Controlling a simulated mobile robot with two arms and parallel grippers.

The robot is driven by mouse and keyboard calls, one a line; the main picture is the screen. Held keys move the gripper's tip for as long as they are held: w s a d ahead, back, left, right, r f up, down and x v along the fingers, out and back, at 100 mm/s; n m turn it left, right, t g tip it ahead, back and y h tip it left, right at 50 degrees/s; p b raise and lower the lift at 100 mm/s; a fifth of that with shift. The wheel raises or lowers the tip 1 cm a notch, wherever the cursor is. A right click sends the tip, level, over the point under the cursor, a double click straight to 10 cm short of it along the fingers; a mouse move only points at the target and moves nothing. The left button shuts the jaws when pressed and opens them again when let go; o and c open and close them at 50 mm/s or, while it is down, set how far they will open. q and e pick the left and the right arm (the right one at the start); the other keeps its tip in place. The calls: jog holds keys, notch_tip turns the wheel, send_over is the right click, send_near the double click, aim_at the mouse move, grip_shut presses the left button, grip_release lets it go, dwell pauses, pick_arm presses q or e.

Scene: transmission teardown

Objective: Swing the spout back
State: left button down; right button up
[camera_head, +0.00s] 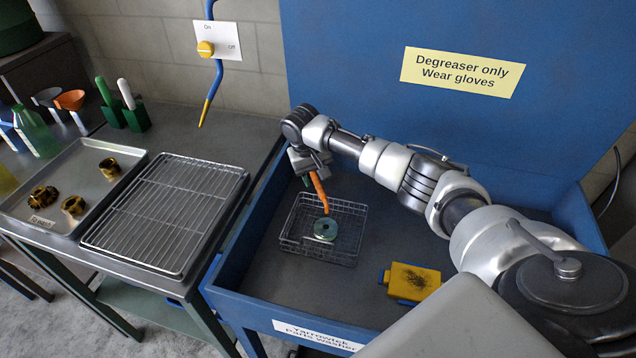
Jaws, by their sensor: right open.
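The spout (212,92) is a thin blue tube with a yellow tip. It hangs down in front of the wall at the upper left, with its tip over the back of the grey bench, left of the blue parts washer (232,285). My right gripper (313,184) is over the wire basket in the washer, to the right of and apart from the spout. My left gripper is not in view.
The wire basket (347,255) holds a greenish ring (325,229). A wall plate (230,35) has a yellow knob (205,48). A wire rack (165,212) and a parts tray (82,160) lie on the bench.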

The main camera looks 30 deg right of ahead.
aim_at(319, 185)
jog(key=shift+d+f, duration=0.2)
jog(key=shift+f, duration=0.75)
jog(key=shift+d+f, duration=0.15)
jog(key=shift+f, duration=0.75)
grip_shut()
